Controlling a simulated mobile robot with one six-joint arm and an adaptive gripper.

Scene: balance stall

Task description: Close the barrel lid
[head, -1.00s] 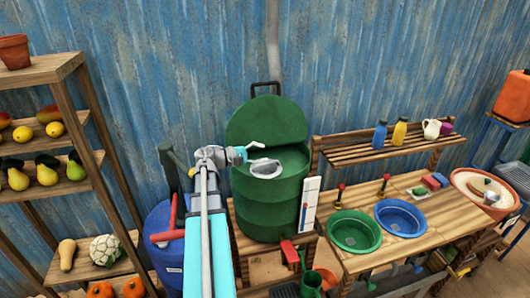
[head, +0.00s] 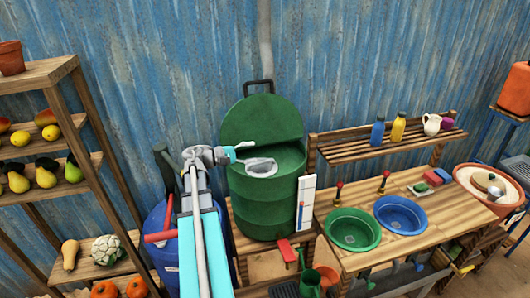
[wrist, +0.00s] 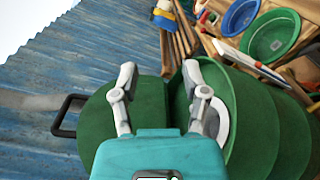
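The green barrel (head: 265,205) stands on a low wooden stand and also shows in the wrist view (wrist: 262,120). Its round green lid (head: 250,117) is open, tilted up at the back against the wall side. A black handle (head: 258,86) sits on the lid's edge, and it shows at the left in the wrist view (wrist: 67,116). My gripper (head: 240,152) is at the barrel's left, in front of the lid. In the wrist view my gripper (wrist: 160,76) has its fingers spread with nothing held between them. A pale ring-shaped part (head: 262,167) shows at the barrel mouth.
A blue barrel (head: 160,230) stands at the left, partly behind my arm. A white gauge board (head: 306,203) stands right of the green barrel. The counter at the right holds a green basin (head: 353,248) and a blue basin (head: 402,228). Shelves with fruit (head: 55,140) stand far left.

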